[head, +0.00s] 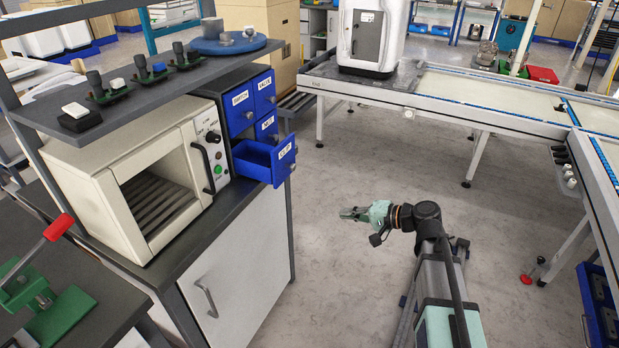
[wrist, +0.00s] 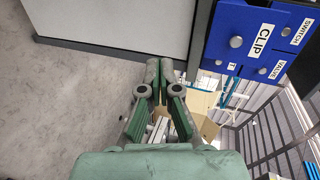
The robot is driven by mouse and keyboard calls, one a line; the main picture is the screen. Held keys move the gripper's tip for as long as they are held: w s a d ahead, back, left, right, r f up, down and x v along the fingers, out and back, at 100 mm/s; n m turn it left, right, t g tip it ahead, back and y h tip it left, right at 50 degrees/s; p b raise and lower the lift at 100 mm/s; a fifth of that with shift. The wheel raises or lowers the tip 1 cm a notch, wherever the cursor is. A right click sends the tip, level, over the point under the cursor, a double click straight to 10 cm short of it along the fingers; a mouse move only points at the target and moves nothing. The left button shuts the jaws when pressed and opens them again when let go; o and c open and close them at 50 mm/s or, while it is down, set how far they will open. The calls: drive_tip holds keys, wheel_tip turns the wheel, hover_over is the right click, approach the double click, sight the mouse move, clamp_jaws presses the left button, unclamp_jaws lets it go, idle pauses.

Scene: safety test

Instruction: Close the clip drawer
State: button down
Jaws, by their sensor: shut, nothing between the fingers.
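The blue clip drawer (head: 258,158) is pulled out of the lower part of the blue drawer cabinet in the head view. Its front faces right and carries a white label. In the wrist view the clip drawer's front (wrist: 240,22) is at the upper right, with a CLIP label and a round knob. My gripper (head: 343,213) is to the right of the drawer in the head view, apart from it and over open floor. In the wrist view my gripper (wrist: 159,66) has its fingertips together, empty, left of the drawer front.
Other blue drawers labelled SWITCH (head: 240,97) and VALVE (head: 263,84) are closed above. A beige oven (head: 108,205) with an open front stands left of the cabinet on the bench. A conveyor (head: 480,97) runs at the back right. Grey floor (head: 350,270) around my gripper is clear.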

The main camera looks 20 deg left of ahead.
wheel_tip(320, 180, up, 8)
drive_tip(key=w+y, duration=0.2)
drive_tip(key=y, duration=0.1)
drive_tip(key=p, duration=0.1)
approach(295, 168)
drive_tip(key=shift+m+t+y, duration=0.3)
drive_tip(key=shift+t+y, duration=0.1)
drive_tip(key=a, duration=0.4)
drive_tip(key=w+a, duration=0.1)
drive_tip(key=a, duration=0.2)
drive_tip(key=shift+a+f, duration=0.1)
drive_tip(key=shift+f, duration=0.2)
